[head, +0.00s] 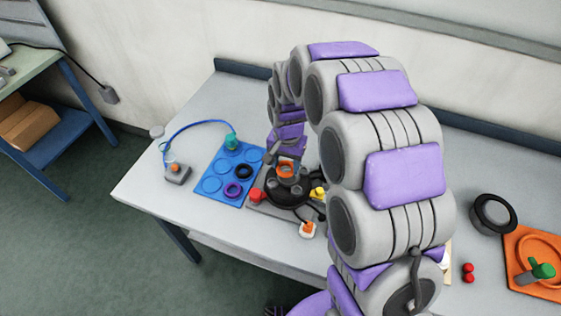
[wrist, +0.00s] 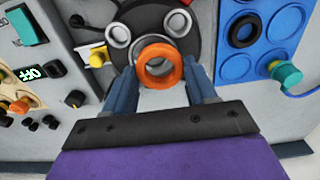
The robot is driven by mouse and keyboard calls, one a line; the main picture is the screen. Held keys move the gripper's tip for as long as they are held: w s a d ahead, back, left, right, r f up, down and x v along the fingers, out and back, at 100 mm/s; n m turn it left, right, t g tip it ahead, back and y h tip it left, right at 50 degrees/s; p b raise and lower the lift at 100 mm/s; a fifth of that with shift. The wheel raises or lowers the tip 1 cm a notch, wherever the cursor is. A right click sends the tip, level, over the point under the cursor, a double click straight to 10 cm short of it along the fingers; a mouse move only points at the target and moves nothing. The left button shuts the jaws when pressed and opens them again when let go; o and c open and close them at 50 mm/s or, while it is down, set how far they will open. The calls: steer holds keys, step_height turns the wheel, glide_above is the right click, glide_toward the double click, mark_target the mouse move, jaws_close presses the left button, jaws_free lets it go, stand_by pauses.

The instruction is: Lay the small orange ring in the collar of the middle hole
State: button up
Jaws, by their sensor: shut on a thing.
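My gripper (wrist: 162,76) is shut on the small orange ring (wrist: 160,50), which sits between the two blue-grey fingertips in the wrist view. The ring also shows in the head view (head: 287,165), above the dark round tank top (head: 283,193). In the wrist view the black tank top (wrist: 205,30) lies behind the ring, with pale round collars (wrist: 118,34) near it. The ring covers part of a pale round area that may be the middle hole. I cannot tell whether the ring touches it.
A red knob (head: 256,195) and a yellow knob (head: 317,193) flank the tank top.

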steer(key=shift+d, duration=0.65)
steer(key=a, duration=0.4)
steer(key=shift+a+f, duration=0.25)
steer(key=shift+a, duration=0.15)
steer(key=shift+d+r, duration=0.15)
steer(key=shift+d, duration=1.5)
steer(key=shift+a+f, duration=0.2)
steer(key=shift+a, duration=0.35)
steer(key=shift+a+f, duration=0.15)
steer(key=shift+a, duration=0.4)
steer(key=shift+d+f, duration=0.15)
steer(key=shift+d, duration=1.45)
steer(key=shift+a+f, duration=0.1)
steer(key=shift+a, duration=1)
steer(key=shift+d+p, duration=0.3)
steer(key=shift+d, duration=1)
steer(key=shift+d+f, duration=0.15)
steer(key=shift+d, duration=0.05)
steer(key=shift+a+f, duration=0.1)
steer(key=shift+a, duration=0.5)
steer(key=shift+d, duration=0.55)
steer(key=shift+d+f, duration=0.1)
steer(key=shift+f, duration=0.05)
steer(key=shift+f, duration=0.1)
